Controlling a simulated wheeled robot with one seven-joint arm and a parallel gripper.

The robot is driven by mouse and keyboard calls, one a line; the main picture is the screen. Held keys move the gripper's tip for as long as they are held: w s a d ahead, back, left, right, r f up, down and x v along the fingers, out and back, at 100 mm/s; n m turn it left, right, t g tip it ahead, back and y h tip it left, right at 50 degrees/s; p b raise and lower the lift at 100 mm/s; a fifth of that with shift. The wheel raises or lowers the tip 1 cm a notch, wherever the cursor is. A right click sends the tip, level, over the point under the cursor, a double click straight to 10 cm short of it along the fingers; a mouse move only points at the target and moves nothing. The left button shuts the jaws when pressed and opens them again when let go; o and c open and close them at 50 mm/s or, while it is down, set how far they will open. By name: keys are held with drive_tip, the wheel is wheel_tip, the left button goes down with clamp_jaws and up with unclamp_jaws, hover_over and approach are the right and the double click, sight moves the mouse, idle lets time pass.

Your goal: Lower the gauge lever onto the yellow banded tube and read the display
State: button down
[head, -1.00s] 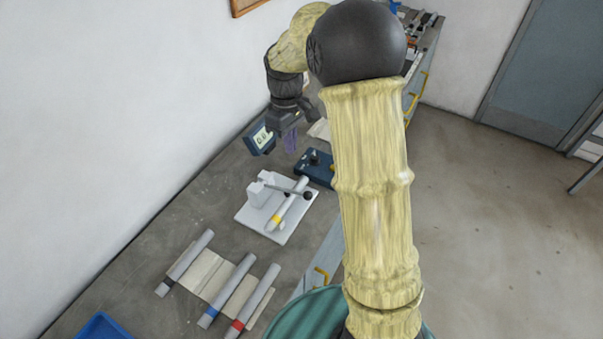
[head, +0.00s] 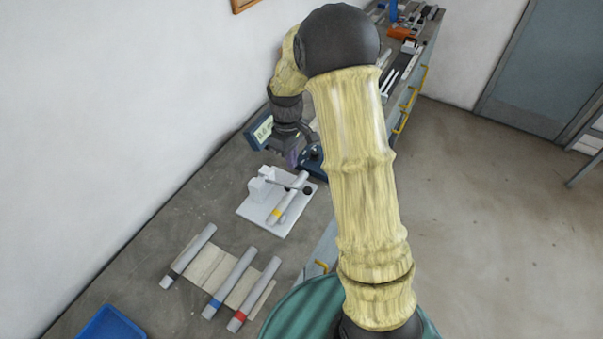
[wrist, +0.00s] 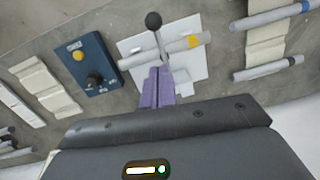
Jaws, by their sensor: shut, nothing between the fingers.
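The yellow banded tube (head: 293,195) lies on the white gauge plate (head: 262,222). Its yellow band also shows in the wrist view (wrist: 193,41). The gauge lever (wrist: 157,38) is a thin rod with a black ball knob (wrist: 153,20), which also shows in the head view (head: 307,189). The rod crosses above the tube; I cannot tell whether it touches. My gripper (wrist: 159,72) has its purple fingers shut and empty, over the plate's edge beside the tube in the wrist view. The display (head: 261,133) is lit, partly hidden by my gripper; its digits are too small to read surely.
A blue box (wrist: 92,65) with a yellow button and black knob stands beside the plate. Several banded tubes, one blue (head: 231,284) and one red (head: 254,296), lie on a beige rack (head: 208,272). A blue tray (head: 112,324) sits at the near end.

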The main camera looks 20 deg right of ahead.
sight(286, 186)
drive_tip(key=s+f+p, duration=0.1)
drive_tip(key=s+d+f, duration=0.1)
drive_tip(key=f, duration=0.1)
drive_tip(key=s+d+f+p, duration=0.1)
drive_tip(key=f, duration=0.1)
drive_tip(key=shift+p, duration=0.35)
drive_tip(key=shift+f, duration=0.1)
drive_tip(key=shift+a, duration=0.1)
